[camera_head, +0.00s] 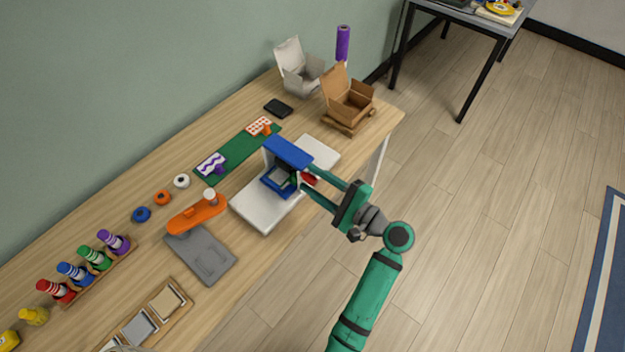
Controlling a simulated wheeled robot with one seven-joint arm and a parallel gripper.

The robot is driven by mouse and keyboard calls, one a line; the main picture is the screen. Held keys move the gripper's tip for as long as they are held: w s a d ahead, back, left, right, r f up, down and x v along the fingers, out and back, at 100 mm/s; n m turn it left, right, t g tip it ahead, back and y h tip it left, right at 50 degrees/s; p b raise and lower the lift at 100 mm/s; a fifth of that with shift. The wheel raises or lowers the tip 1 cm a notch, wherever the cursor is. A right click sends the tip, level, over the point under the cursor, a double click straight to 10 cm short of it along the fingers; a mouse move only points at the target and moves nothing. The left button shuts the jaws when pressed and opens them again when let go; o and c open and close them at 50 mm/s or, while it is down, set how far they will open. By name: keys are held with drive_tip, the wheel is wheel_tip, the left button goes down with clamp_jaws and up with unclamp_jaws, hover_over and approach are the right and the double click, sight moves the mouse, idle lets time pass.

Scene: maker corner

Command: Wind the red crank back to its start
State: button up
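A blue frame-like device (287,152) stands on a white board (262,211) near the table's front edge. A small red part, which looks like the crank (308,179), shows at the device's right side. My gripper (306,180) reaches in from the right, its two green fingers apart with the red part between their tips. I cannot tell whether the fingers touch it. The fingers and the device hide part of the crank, so its angle is unclear. A small green patch shows inside the device beside the fingertips.
An orange tool (196,214) and a grey tray (201,256) lie left of the board. A green mat (240,154) lies behind it. An open cardboard box (348,105) and a white box (297,70) stand at the far end.

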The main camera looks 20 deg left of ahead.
drive_tip(key=v, duration=1)
drive_tip(key=shift+d, duration=0.4)
